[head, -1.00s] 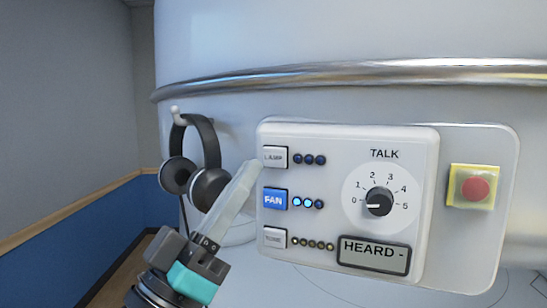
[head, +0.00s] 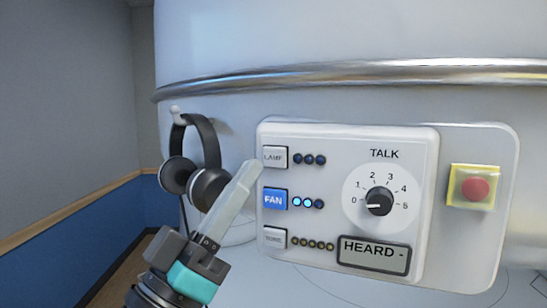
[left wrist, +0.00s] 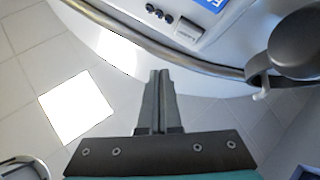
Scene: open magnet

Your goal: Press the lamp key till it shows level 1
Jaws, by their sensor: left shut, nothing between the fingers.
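The lamp key (head: 276,157) is a pale grey key at the upper left of the white control panel (head: 330,140). The three small lamp lights (head: 309,159) beside it are all dark. My left gripper (head: 257,165) is shut and empty, with its fingertips close to the key's left edge in the head view. I cannot tell there whether they touch. In the left wrist view the lamp key (left wrist: 188,33) lies beyond the shut fingertips (left wrist: 160,74), with a visible gap in the picture. My right gripper is not in view.
The blue fan key (head: 274,199) has two lit lights and one dark. A third grey key (head: 274,238) sits below. The talk dial (head: 379,202) points to 0. A red button (head: 475,189) is at right. Headphones (head: 209,185) hang left of the panel, close to my gripper. A metal rail (head: 350,76) runs above.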

